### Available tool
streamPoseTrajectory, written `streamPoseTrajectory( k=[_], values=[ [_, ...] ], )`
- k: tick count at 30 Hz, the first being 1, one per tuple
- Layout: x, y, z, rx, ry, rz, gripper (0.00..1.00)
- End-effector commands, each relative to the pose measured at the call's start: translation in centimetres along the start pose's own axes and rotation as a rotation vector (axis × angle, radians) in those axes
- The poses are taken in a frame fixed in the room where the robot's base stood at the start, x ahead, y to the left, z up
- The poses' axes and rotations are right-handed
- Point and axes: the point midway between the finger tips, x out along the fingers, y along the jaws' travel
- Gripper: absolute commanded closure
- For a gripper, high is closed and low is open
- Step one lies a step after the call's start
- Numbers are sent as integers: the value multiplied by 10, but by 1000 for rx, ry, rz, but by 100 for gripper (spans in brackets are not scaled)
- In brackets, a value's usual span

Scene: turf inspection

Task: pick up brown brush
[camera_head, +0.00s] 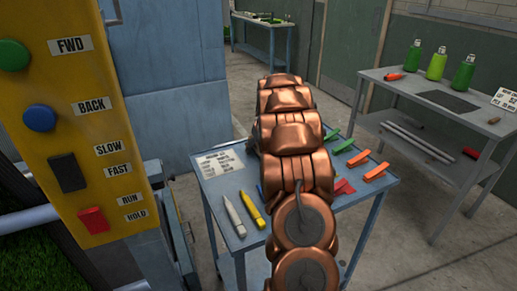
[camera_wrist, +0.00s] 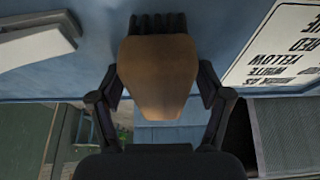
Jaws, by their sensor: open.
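The brown brush (camera_wrist: 158,78) shows in the wrist view, with a rounded brown body and dark bristles at its top end. It lies at the blue tabletop (camera_wrist: 75,78), reaching to its edge. My gripper (camera_wrist: 160,85) is open, with one dark finger on each side of the brush. I cannot tell whether the fingers touch it. In the head view my copper arm hides the brush and the gripper.
In the head view, the small table (camera_head: 377,187) also bears a white marker (camera_head: 234,217), a yellow marker (camera_head: 252,209), a label sheet (camera_head: 220,163), and green and orange items. A yellow control panel (camera_head: 85,130) stands close at left. A bench (camera_head: 390,82) with green bottles stands right.

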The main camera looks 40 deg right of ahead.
Motion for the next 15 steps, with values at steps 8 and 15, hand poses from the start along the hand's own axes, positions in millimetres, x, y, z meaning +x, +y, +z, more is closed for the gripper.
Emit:
streamPoseTrajectory(
  k=[8,15],
  values=[
    [2,0,1,-1,0,0,23],
    [1,0,0,-1,0,0,31]
  ],
)
